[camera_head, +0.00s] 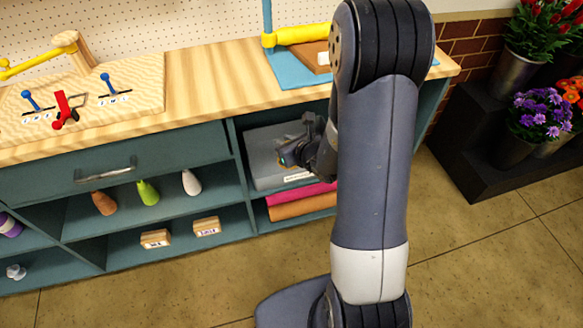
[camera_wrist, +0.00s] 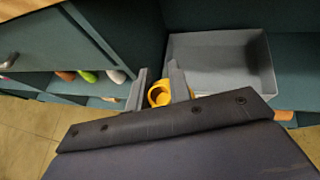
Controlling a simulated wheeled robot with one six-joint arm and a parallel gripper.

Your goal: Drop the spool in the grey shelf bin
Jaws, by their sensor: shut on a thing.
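My gripper (camera_wrist: 157,88) is shut on a yellow spool (camera_wrist: 159,96), whose round end with a dark hole shows between the two grey fingers in the wrist view. The grey shelf bin (camera_wrist: 225,62) is just right of the spool there, and its visible interior is empty. The right finger overlaps the bin's near left corner, and I cannot tell whether they touch. In the head view my gripper (camera_head: 289,157) is in front of the grey bin (camera_head: 262,166) in the upper right shelf opening. The spool is hidden in that view.
Pink and brown rolls (camera_head: 302,207) lie in the opening below the bin. Vases (camera_head: 148,192) and labelled wooden blocks (camera_head: 207,227) stand on the left shelves. The wooden worktop (camera_head: 205,95) overhangs the openings. Flower pots (camera_head: 512,135) are on black steps at right. The front floor has free room.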

